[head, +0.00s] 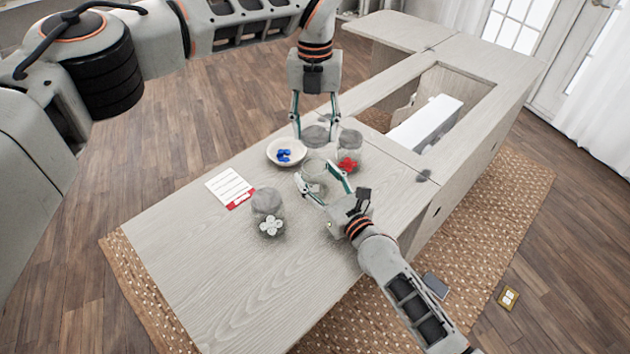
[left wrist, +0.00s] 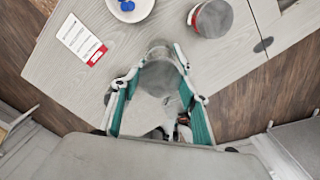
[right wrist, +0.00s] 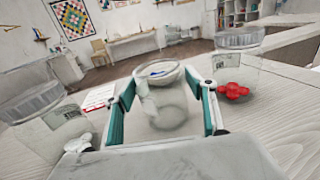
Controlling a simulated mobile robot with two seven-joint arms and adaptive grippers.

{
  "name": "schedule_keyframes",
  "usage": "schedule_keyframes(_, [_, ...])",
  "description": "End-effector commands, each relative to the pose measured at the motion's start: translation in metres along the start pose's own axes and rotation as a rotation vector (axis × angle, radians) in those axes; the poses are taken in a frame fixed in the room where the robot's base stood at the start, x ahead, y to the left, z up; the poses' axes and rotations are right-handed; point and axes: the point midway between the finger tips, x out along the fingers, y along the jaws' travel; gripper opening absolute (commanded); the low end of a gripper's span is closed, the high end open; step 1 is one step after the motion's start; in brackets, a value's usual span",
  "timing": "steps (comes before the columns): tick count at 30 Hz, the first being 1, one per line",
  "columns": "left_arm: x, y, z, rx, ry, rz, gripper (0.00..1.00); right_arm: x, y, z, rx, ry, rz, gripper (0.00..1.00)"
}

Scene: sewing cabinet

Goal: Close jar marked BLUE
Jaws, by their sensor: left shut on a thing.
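An open clear jar (right wrist: 168,112) stands on the cabinet top and also shows in the head view (head: 314,172). My right gripper (right wrist: 168,95) has its fingers on both sides of the jar, apparently open with slim gaps. My left gripper (head: 315,118) is shut on a round grey lid (head: 315,133), which also shows in the left wrist view (left wrist: 160,76). The lid is above the cabinet top, behind the open jar in the head view. A white bowl (head: 272,150) holds blue pieces (head: 285,156). I cannot read a BLUE mark on the jar.
A lidded jar with red pieces (head: 348,163) stands right of the open jar. A lidded jar with white pieces (head: 268,222) stands nearer, to the left. A printed card (head: 229,187) lies left of the bowl. The cabinet's left front is clear.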

Motion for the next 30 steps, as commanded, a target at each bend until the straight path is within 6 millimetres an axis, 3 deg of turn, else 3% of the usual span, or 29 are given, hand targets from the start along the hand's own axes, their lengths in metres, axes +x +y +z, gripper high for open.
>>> schedule_keyframes(1, [0.0, 0.0, 0.0, 0.0, 0.0, 0.0, 0.38, 0.0, 0.0, 0.0, 0.0, 0.0, 0.0, 0.38])
schedule_keyframes(4, [0.0, 0.0, 0.0, 0.0, 0.0, 0.0, 0.38, 0.0, 0.0, 0.0, 0.0, 0.0, 0.0, 0.12])
schedule_keyframes(5, [0.0, 0.0, 0.0, 0.0, 0.0, 0.0, 0.38, 0.0, 0.0, 0.0, 0.0, 0.0, 0.0, 0.1])
schedule_keyframes(10, [0.007, 0.0, 0.0, 0.0, 0.001, 0.0, 0.38, 0.0, 0.0, 0.0, 0.0, 0.0, 0.0, 0.1])
schedule_keyframes(21, [0.05, 0.0, 0.0, 0.0, 0.001, 0.0, 0.38, 0.0, 0.0, 0.0, 0.0, 0.0, 0.0, 0.1])
schedule_keyframes(30, [0.05, 0.0, 0.0, 0.0, 0.0, 0.0, 0.38, 0.0, 0.0, 0.0, 0.0, 0.0, 0.0, 0.1])
